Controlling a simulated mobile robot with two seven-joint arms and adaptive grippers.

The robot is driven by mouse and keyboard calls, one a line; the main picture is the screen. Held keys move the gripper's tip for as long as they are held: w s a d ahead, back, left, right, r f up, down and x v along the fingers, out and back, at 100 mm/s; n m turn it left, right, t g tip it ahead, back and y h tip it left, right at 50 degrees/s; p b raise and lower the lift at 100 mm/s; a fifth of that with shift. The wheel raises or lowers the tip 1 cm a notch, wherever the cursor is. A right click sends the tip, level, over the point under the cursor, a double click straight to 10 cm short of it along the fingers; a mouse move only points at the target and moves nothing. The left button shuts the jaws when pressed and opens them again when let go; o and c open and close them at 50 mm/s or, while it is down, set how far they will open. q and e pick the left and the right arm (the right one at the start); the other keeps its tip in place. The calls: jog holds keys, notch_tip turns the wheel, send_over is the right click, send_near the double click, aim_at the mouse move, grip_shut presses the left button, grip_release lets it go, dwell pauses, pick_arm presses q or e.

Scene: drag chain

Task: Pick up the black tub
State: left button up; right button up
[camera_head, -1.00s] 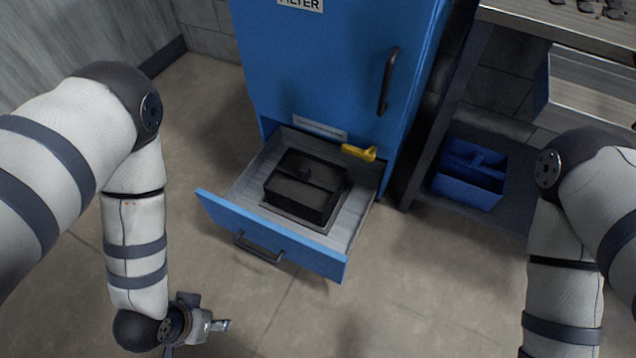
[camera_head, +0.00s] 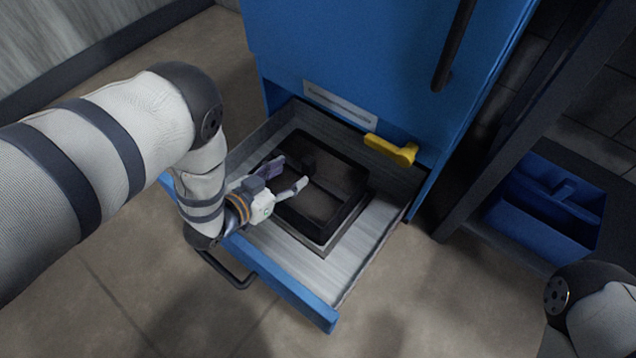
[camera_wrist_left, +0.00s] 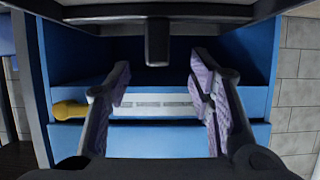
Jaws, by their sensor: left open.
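The black tub (camera_head: 335,188) sits in the open drawer of the blue cabinet, on a flat base plate. My left gripper (camera_head: 291,173) is open over the tub's near left part, its two fingers spread and pointing toward the tub's middle. The gripper hides part of the tub's left side. In the left wrist view the open fingers (camera_wrist_left: 158,78) stand apart, with a dark upright piece (camera_wrist_left: 158,42) showing in the gap between them. I cannot tell whether the fingers touch the tub. My right gripper is out of view.
The blue cabinet (camera_head: 345,50) rises behind the drawer (camera_head: 290,285). A yellow handle (camera_head: 391,150) lies at the drawer's back right; it also shows in the wrist view (camera_wrist_left: 70,110). A blue caddy (camera_head: 545,212) sits on a low shelf at right.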

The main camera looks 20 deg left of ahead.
aim_at(304, 164)
pick_arm(q)
jog(key=b+x, duration=0.3)
jog(key=x, duration=0.4)
jog(key=shift+w+d+r, duration=0.1)
jog(key=shift+w+d, duration=0.05)
jog(key=shift+d, duration=0.1)
jog(key=shift+w+r, duration=0.1)
jog(key=shift+r, duration=0.05)
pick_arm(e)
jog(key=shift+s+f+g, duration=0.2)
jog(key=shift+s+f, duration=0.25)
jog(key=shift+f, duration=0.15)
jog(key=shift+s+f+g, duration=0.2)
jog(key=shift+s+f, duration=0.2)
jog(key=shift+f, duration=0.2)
pick_arm(q)
grip_shut()
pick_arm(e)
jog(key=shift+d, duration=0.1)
